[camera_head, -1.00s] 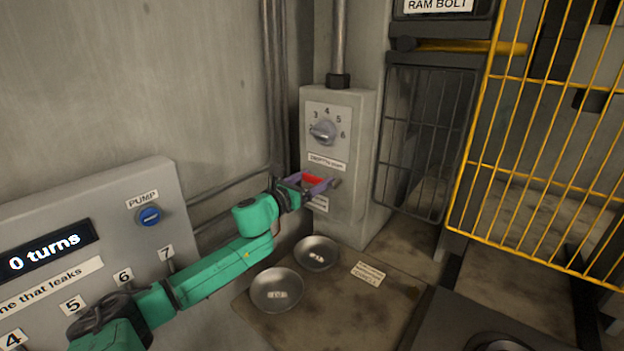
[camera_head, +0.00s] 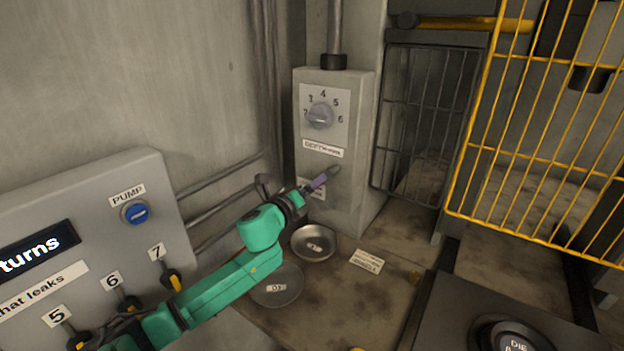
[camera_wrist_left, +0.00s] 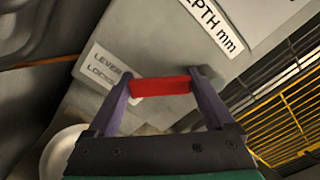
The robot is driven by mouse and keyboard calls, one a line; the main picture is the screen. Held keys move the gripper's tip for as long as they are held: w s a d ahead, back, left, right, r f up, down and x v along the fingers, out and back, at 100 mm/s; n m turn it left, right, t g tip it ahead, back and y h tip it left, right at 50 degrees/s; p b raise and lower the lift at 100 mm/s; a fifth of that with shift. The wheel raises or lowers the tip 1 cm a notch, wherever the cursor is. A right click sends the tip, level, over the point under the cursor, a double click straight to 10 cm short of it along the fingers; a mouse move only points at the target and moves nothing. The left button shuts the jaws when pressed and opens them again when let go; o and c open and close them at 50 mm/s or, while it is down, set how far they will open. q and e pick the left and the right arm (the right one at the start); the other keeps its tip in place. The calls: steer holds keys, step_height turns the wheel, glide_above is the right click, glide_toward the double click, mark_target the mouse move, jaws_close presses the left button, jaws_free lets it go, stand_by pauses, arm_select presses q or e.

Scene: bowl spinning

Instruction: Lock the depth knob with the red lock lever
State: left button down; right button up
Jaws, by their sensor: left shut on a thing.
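The grey depth knob (camera_head: 320,115) sits on its dial plate, numbered around the rim, on the upper front of a grey box. Its exact setting is hard to read. My left gripper (camera_head: 318,184) is at the box's lower front, below the depth label. In the left wrist view, its purple fingers stand on either side of the red lock lever (camera_wrist_left: 160,87) and are shut on it. The lever is hidden behind the gripper in the head view. A label about the lever and locking (camera_wrist_left: 103,68) is partly covered. My right gripper is not in view.
A pump panel (camera_head: 158,172) with a blue knob and several numbered levers stands at left. A yellow mesh guard (camera_head: 530,240) stands at right, and a dark cage door (camera_head: 425,120) is beside the box.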

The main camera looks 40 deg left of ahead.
mark_target(336, 188)
arm_select(q)
steer(key=n, duration=0.2)
steer(key=d+f+n, duration=0.1)
steer(key=shift+d+n, duration=0.3)
steer(key=shift+n, duration=0.1)
steer(key=d+n, duration=0.1)
steer(key=n, duration=0.1)
steer(key=d+n+p, duration=0.1)
steer(key=n, duration=0.1)
steer(key=shift+d+f+n, duration=0.2)
steer(key=shift+f+n, duration=0.2)
steer(key=shift+d, duration=0.1)
jaws_free()
